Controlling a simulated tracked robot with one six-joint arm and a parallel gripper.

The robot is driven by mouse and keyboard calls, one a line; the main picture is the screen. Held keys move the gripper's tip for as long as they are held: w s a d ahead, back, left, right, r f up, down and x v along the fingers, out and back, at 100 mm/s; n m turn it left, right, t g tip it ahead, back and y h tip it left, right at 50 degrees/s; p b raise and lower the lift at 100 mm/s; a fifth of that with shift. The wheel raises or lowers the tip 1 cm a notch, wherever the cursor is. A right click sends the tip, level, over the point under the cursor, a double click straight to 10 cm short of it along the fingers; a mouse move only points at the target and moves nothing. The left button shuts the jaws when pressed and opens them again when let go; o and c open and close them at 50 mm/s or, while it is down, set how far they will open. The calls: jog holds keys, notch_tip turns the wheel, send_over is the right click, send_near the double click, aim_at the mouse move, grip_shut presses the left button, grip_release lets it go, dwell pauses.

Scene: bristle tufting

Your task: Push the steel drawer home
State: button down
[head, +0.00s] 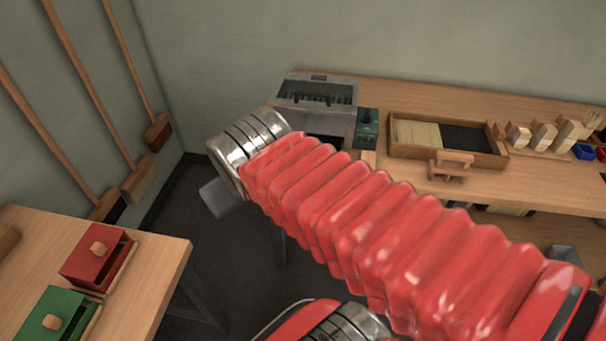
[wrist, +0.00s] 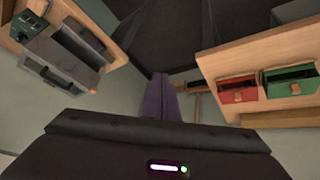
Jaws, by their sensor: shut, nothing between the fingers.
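The steel drawer (wrist: 66,66) belongs to a grey steel machine (head: 316,92) on the back bench. In the wrist view the drawer stands out from the machine, with a dark inside and a small handle on its front. In the head view my red arm covers much of the drawer's area. My gripper (wrist: 162,80) shows as closed purple fingers in the middle of the wrist view. It is empty and apart from the drawer, over the dark floor between the benches. In the head view I cannot make out the fingers.
A green box (head: 366,128) stands beside the machine, and a wooden tray (head: 488,157) lies farther right. At left a table (head: 160,262) holds a red box (head: 97,258) and a green box (head: 55,318). Brooms (head: 137,180) lean on the left wall.

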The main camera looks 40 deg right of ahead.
jog(key=w+d+f+n+t+h, duration=0.1)
jog(key=w+d+f+h, duration=0.15)
jog(key=d, duration=0.65)
jog(key=w+d+f+n+h, duration=0.15)
jog(key=w+d, duration=0.25)
jog(key=d, duration=0.6)
jog(key=s+d+f+n+y, duration=0.1)
jog(key=d+f+n+y, duration=0.1)
jog(key=f, duration=0.5)
jog(key=s+d+f+n+y, duration=0.1)
jog(key=d+f+n+y, duration=0.1)
jog(key=f, duration=0.5)
jog(key=shift+t, duration=0.4)
jog(key=w+d+f, duration=0.4)
jog(key=w+f, duration=0.3)
jog(key=w, duration=0.1)
jog(key=shift+w+d, duration=0.2)
jog(key=shift+w, duration=0.1)
